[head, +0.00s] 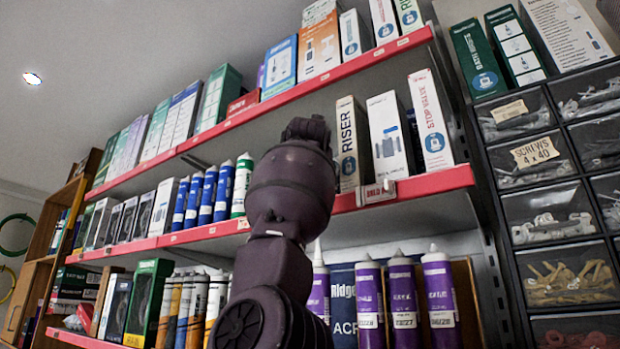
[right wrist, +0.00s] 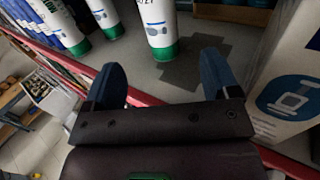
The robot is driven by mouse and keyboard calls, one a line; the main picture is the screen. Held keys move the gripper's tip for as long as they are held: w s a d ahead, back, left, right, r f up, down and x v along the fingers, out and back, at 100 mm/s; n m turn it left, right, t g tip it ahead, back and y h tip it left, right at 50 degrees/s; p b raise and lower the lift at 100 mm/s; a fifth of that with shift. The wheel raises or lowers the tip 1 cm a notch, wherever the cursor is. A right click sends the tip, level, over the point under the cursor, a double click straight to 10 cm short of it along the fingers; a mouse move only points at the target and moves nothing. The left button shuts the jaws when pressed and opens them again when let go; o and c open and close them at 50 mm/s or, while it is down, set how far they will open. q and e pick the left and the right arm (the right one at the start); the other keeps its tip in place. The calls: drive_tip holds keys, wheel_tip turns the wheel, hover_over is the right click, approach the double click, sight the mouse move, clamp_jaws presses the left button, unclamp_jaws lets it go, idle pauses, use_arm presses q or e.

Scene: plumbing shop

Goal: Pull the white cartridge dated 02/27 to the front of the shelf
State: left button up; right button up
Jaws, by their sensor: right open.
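In the right wrist view a white cartridge (right wrist: 161,28) with a green base stands upright on the shelf, its top cut off by the frame. Its date is partly cut off; the part that shows ends in 27. My right gripper (right wrist: 163,75) is open, its two blue fingers apart at the shelf's front edge. The cartridge stands ahead of the gap between them, beyond the fingertips and not held. In the head view my right arm hides this part of the middle shelf; a white cartridge with green ends (head: 242,186) shows left of it. My left gripper is not in view.
Other white green-based cartridges (right wrist: 104,18) and blue ones stand to the left. A white box (right wrist: 297,85) with a blue picture stands close to the right finger. The shelf has a red front edge (right wrist: 150,100). Purple cartridges (head: 403,300) stand on the shelf below.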

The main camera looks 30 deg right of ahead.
drive_tip(key=p+x, duration=0.4)
drive_tip(key=x, duration=0.5)
drive_tip(key=shift+w+d, duration=0.2)
drive_tip(key=shift+w, duration=0.1)
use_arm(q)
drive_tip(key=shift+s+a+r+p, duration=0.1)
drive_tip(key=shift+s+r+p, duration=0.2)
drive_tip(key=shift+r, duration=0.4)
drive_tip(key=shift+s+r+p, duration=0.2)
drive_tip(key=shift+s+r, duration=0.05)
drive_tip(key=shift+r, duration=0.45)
use_arm(e)
drive_tip(key=shift+w+d+f, duration=0.1)
drive_tip(key=shift+w+d, duration=0.2)
drive_tip(key=shift+w, duration=0.25)
drive_tip(key=c, duration=1.3)
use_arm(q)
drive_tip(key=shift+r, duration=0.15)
use_arm(e)
drive_tip(key=shift+a, duration=0.1)
